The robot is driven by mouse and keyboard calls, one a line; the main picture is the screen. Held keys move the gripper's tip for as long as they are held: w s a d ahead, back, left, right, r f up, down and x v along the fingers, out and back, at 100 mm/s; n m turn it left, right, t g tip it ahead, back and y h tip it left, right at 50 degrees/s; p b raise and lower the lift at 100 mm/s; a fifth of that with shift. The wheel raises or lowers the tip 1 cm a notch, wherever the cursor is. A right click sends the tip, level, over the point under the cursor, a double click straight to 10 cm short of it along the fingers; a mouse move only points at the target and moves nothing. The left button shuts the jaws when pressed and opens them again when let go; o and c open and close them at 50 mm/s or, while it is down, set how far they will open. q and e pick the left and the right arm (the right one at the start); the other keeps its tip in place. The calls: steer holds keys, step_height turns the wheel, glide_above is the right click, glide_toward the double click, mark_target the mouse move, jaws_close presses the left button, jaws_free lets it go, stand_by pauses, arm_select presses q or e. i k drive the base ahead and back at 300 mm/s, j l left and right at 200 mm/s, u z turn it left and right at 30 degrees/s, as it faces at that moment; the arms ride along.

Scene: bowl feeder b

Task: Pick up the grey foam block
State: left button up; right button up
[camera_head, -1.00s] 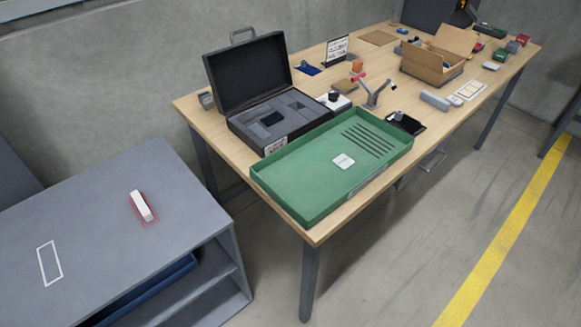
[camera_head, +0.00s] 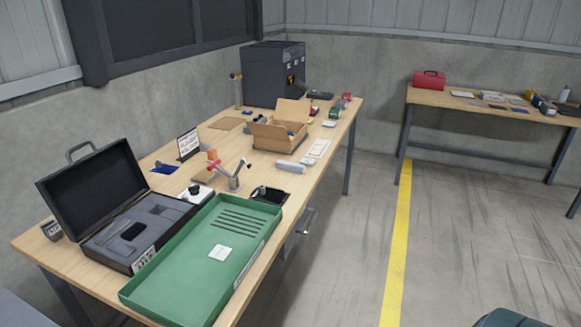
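A light grey oblong block (camera_head: 291,167) lies on the wooden table, in front of the open cardboard box. It may be the grey foam block, but it is small here and I cannot tell its material. An open black case (camera_head: 113,245) with a dark grey foam insert stands at the near left of the table. Neither of my grippers is in view.
A green tray (camera_head: 180,288) lies at the near edge of the wooden table (camera_head: 255,178). The cardboard box (camera_head: 272,138), a Y-shaped stand (camera_head: 234,179) and a black tray (camera_head: 270,196) are near the block. A second table (camera_head: 470,102) stands at the back right. Floor right of the wooden table is clear.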

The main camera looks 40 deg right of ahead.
mark_target(285, 165)
steer(key=i+l, duration=0.2)
steer(key=l, duration=0.5)
steer(key=i+l+u, duration=0.15)
steer(key=l, duration=0.55)
steer(key=i+l, duration=0.2)
steer(key=l, duration=0.55)
steer(key=i+l+u, duration=0.15)
steer(key=l, duration=0.55)
steer(key=i+l, duration=0.1)
steer(key=l, duration=0.65)
steer(key=i+l+u, duration=0.15)
steer(key=l, duration=1.3)
steer(key=i+u, duration=0.05)
